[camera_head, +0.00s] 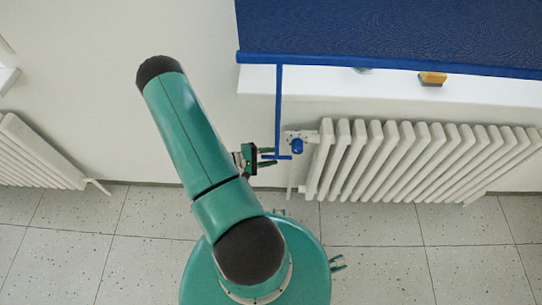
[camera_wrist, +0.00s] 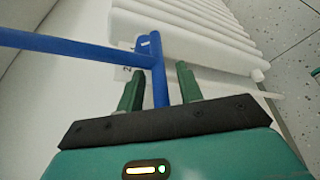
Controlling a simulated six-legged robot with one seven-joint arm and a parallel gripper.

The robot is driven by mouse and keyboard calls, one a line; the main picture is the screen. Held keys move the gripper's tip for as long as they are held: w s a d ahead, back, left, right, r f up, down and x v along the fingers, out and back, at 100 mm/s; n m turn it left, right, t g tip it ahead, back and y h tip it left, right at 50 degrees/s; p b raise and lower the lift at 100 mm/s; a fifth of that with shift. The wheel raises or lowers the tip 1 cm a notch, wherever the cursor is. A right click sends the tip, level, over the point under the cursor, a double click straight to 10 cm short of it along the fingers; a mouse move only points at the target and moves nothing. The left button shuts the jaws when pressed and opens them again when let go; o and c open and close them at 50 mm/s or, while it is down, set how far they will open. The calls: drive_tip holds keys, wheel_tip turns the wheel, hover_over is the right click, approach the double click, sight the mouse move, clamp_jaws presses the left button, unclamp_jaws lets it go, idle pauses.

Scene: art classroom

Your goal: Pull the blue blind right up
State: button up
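The blue blind (camera_head: 390,25) hangs over the window at the upper right, its bottom bar just above the white sill. A thin blue rod (camera_head: 278,105) hangs straight down from its left end to a short sideways blue handle (camera_head: 284,157). In the wrist view the rod (camera_wrist: 60,45) comes in from the left and the handle (camera_wrist: 159,85) points down between my fingers. My gripper (camera_head: 266,157) is at the handle. In the wrist view my gripper (camera_wrist: 160,88) is open, with a gap on each side of the handle.
A yellow block (camera_head: 432,79) lies on the sill (camera_head: 330,80). Another radiator (camera_head: 35,155) is at left. The wall left of the rod is bare.

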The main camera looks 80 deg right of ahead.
drive_tip(key=shift+s+d+f, duration=0.1)
drive_tip(key=shift+s+d, duration=0.1)
drive_tip(key=shift+s, duration=0.05)
clamp_jaws()
wheel_tip(320, 180, up, 19)
drive_tip(key=shift+a+r, duration=0.15)
drive_tip(key=shift+r, duration=0.05)
idle(0.4)
unclamp_jaws()
